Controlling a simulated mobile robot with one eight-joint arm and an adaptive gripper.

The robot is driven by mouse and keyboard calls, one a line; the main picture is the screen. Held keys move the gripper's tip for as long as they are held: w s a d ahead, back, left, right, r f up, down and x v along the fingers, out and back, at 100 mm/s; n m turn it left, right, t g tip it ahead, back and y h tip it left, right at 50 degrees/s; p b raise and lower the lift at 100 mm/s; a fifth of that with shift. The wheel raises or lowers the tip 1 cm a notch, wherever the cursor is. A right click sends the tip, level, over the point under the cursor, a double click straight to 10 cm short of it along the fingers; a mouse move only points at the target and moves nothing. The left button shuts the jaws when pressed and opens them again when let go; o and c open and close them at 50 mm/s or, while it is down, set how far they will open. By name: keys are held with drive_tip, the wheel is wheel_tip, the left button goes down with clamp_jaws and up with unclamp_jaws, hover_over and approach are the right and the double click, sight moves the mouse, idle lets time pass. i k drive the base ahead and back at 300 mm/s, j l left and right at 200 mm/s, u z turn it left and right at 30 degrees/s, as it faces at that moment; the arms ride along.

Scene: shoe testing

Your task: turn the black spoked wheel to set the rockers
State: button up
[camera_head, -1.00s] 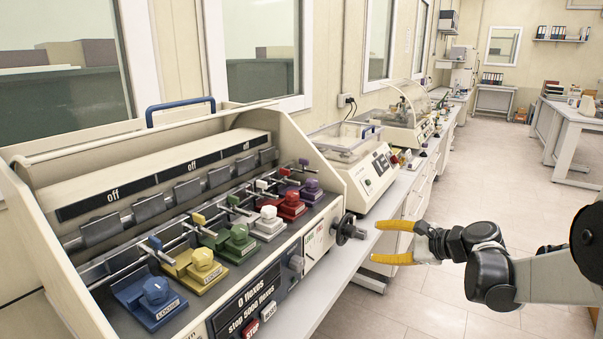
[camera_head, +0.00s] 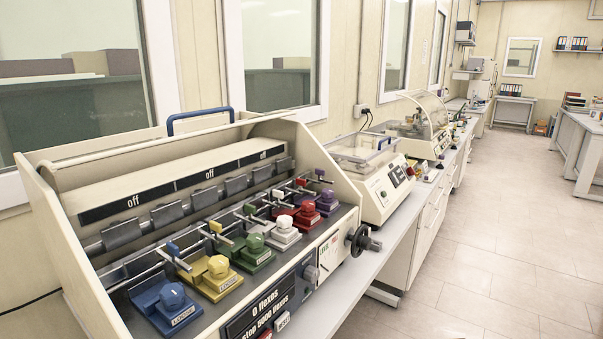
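The black spoked wheel (camera_head: 363,241) sits on the right end of the flexing machine (camera_head: 333,180), standing out from its cream side panel. Nothing touches it in the head view. Inside the machine, a row of grey rockers (camera_head: 168,214) hangs under a black strip with several "off" displays (camera_head: 133,202). Below them stand coloured clamps, among them a blue one (camera_head: 172,296), a yellow one (camera_head: 218,266) and a red one (camera_head: 306,208), with metal rods and small coloured knobs. The front display (camera_head: 264,306) reads "0 flexes, stop 5000 flexes". My gripper is out of view.
The machine stands on a grey bench (camera_head: 345,293) along the left wall. A cream device with a clear lid (camera_head: 362,148) and a domed device (camera_head: 428,112) stand beyond it. The tiled floor (camera_head: 470,260) to the right is open, with a white table (camera_head: 580,148) at far right.

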sight(361, 241)
drive_tip(key=i+l+u, duration=0.2)
drive_tip(key=l, duration=0.15)
drive_tip(key=i+l+u, duration=0.2)
drive_tip(key=l, duration=0.15)
drive_tip(key=l+u, duration=0.2)
drive_tip(key=l, duration=0.2)
